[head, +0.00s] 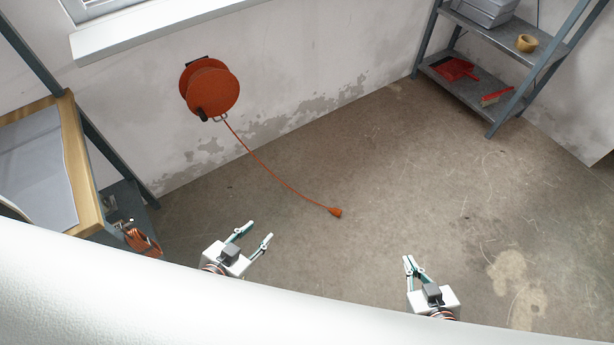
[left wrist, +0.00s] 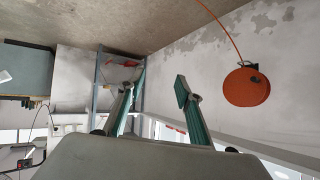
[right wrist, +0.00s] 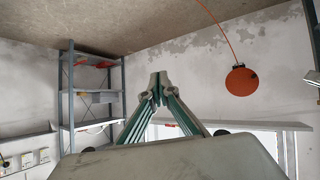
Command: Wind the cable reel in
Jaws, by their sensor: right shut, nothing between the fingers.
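The cable reel (head: 212,90) is an orange-red drum on the wall below the window, with a black handle (head: 203,115) at its lower edge. Its orange cable (head: 275,176) runs out from the bottom and down to the floor. The cable ends in an orange plug (head: 335,212) on the floor. The reel also shows in the left wrist view (left wrist: 246,87) and the right wrist view (right wrist: 241,81). My left gripper (head: 261,230) is open and empty, below the reel in the picture. My right gripper (head: 407,258) is shut and empty, further right and apart from the plug.
A workbench (head: 88,165) with a wooden edge stands at the left. A grey shelf (head: 468,92) at the back right holds a red dustpan (head: 453,68), a brush (head: 496,96) and a tape roll (head: 527,43). The floor between is clear. A white surface crosses the bottom.

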